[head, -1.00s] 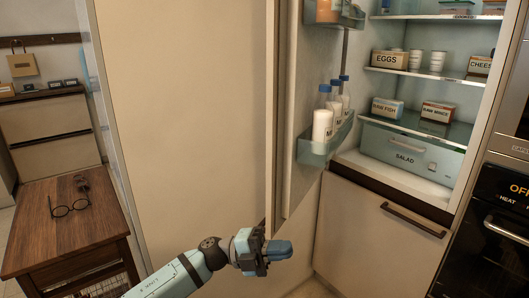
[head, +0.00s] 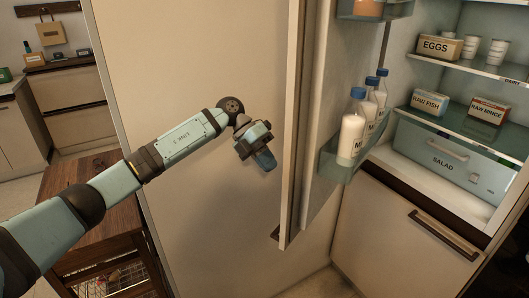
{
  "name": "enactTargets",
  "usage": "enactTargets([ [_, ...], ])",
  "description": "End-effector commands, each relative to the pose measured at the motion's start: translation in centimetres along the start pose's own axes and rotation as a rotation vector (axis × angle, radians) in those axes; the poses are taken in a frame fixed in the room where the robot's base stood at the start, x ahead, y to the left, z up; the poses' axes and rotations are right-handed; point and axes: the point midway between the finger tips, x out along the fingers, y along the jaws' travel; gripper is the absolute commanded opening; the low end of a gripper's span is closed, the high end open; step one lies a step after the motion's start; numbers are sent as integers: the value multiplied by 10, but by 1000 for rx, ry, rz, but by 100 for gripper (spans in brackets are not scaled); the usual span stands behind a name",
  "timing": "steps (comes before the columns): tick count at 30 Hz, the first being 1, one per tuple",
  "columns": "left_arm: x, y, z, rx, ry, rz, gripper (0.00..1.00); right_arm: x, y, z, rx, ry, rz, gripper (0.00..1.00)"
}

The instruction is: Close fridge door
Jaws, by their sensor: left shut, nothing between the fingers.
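The fridge door (head: 210,60) stands wide open, its broad outer face towards me and its edge near the picture's middle. Its inner side bears shelves with several milk bottles (head: 352,136). The fridge interior (head: 440,112) is open to view on the right, with eggs, raw fish and raw mince boxes and a salad drawer. My left gripper (head: 265,160) is shut and empty, in front of the door's outer face, a little left of its free edge. I cannot tell whether it touches the door. My right gripper is not in view.
A wooden table (head: 85,213) stands at the left, partly behind my left arm. A lower cabinet door with a dark handle (head: 443,235) is below the fridge. Drawers (head: 70,103) stand at the back left. A strip of floor shows at the bottom.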

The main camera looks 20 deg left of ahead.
Motion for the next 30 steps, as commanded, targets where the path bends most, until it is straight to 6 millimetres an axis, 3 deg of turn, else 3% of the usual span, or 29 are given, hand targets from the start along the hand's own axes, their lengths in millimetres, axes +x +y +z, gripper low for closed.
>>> enactTargets([
  [3,23,-2,0,1,3,-2,0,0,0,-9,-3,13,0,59],
  [10,49,-1,0,2,1,-2,0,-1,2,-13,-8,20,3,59],
  [30,57,-4,-1,-7,-10,-1,0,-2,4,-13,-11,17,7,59],
])
